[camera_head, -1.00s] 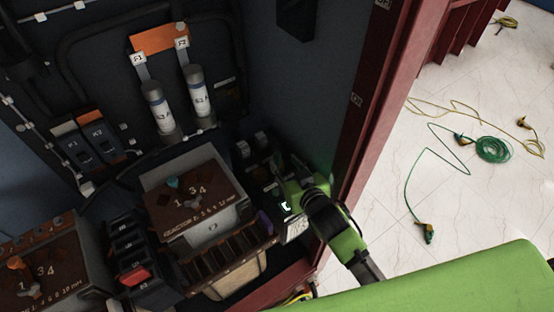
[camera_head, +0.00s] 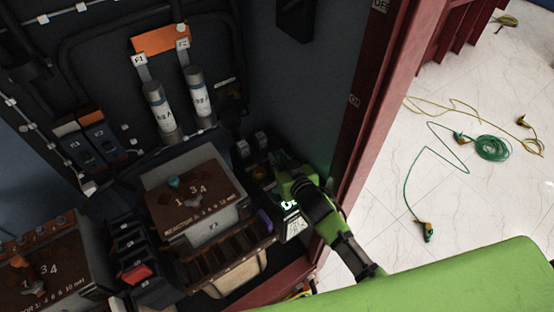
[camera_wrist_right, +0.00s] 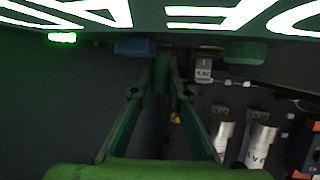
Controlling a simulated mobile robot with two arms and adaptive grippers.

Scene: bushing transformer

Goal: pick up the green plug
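My right gripper (camera_head: 277,164) reaches into the dark cabinet, beside the brown-topped reactor block (camera_head: 195,200), with its fingertips near the back-right corner. In the right wrist view its two green fingers (camera_wrist_right: 161,85) run inward towards each other; whether they are fully shut or hold something is too dark to tell. A green piece (camera_wrist_right: 245,53) and a blue piece (camera_wrist_right: 133,46) show beyond the fingers; I cannot tell whether the green one is the plug. In the head view I cannot single out a green plug inside the cabinet. My left gripper is not in view.
A red cabinet post (camera_head: 365,120) stands close to the right of my right gripper. Two white cylinders (camera_head: 160,107) are on the back wall. A red switch (camera_head: 136,274) is at lower left. A green cable (camera_head: 492,148) with yellow-green ends lies on the open floor.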

